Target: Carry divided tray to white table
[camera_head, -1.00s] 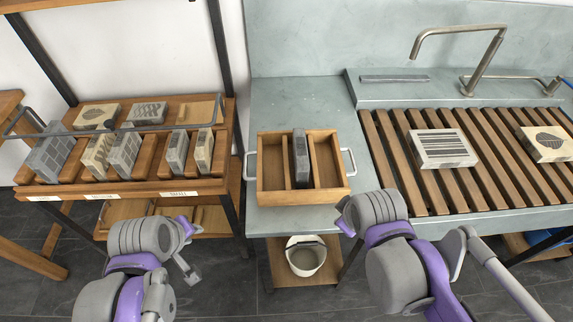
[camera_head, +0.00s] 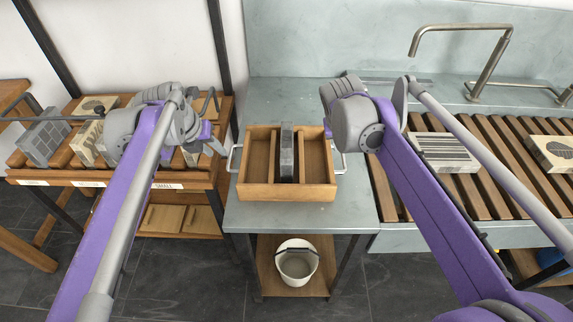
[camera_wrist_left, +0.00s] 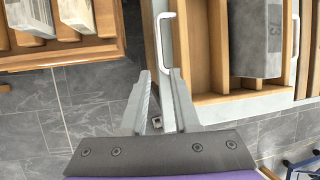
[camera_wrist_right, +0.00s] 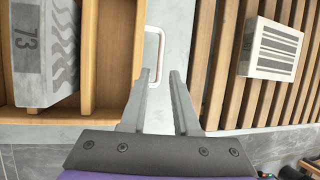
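The wooden divided tray (camera_head: 287,193) sits on the grey-green counter, a grey stone block (camera_head: 287,155) upright in its middle compartment and its side compartments empty. It has a pale handle at each end. My left gripper (camera_head: 217,145) is open by the left handle (camera_wrist_left: 164,50); in the left wrist view its fingers (camera_wrist_left: 160,75) are on either side of the handle's bar, not closed on it. My right gripper is open at the right handle (camera_wrist_right: 154,42), its fingers (camera_wrist_right: 160,75) on either side of the bar. In the head view my right arm hides its fingers.
A slatted wooden rack (camera_head: 390,190) with stone blocks (camera_head: 443,152) and a tap (camera_head: 480,60) is at the right. A wooden shelf (camera_head: 120,180) with several blocks stands at the left. A bucket (camera_head: 297,262) is on the shelf below the counter. No white table is evident.

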